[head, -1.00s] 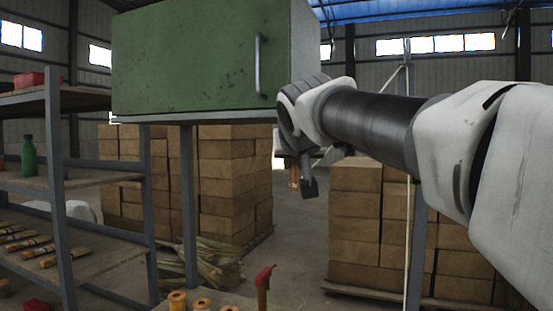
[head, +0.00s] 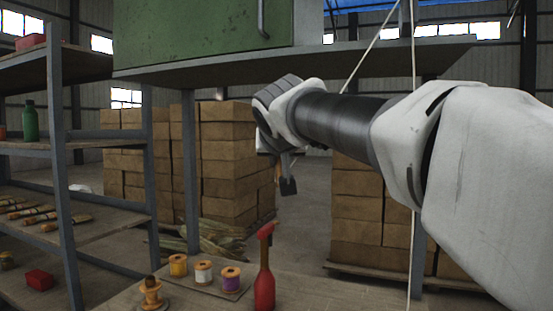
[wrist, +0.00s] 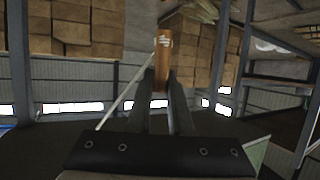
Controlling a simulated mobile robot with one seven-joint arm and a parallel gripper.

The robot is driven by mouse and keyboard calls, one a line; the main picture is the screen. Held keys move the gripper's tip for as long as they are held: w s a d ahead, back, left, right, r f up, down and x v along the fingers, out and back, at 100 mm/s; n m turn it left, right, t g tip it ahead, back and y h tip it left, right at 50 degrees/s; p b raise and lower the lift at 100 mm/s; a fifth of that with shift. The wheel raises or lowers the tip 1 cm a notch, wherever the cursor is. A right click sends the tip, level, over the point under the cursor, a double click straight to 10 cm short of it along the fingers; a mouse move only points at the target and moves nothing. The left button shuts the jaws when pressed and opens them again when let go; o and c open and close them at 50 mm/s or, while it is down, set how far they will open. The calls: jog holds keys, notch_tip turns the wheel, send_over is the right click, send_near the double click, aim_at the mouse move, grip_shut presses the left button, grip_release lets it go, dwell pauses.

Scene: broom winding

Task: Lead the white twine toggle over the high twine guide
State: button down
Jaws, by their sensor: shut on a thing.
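My gripper (head: 288,186) hangs below the wrist in the head view, in front of the stacked boxes. In the wrist view its jaws (wrist: 161,82) are shut on the toggle (wrist: 162,48), an orange-brown wooden peg with a white band. The toggle is not clearly visible in the head view. A pale twine (wrist: 122,103) runs from near the toggle to the lower left. In the head view one twine line (head: 372,48) slants up out of the picture, and another (head: 412,240) hangs vertically behind my arm. I cannot make out the high twine guide.
A green cabinet (head: 190,35) stands on a grey shelf (head: 420,52) above my gripper. A rack (head: 100,232) is at left; stacked boxes (head: 225,160) stand behind.

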jog(key=a+f+b, duration=0.2)
jog(key=f+b, duration=0.3)
jog(key=f, duration=0.3)
jog(key=w+a+f+b, duration=0.1)
jog(key=f+b, duration=0.5)
jog(key=f, duration=0.3)
jog(key=shift+w+a+b, duration=0.25)
jog(key=shift+a+b, duration=0.05)
jog(key=shift+a, duration=0.1)
jog(key=shift+f, duration=0.1)
jog(key=shift+w, duration=0.1)
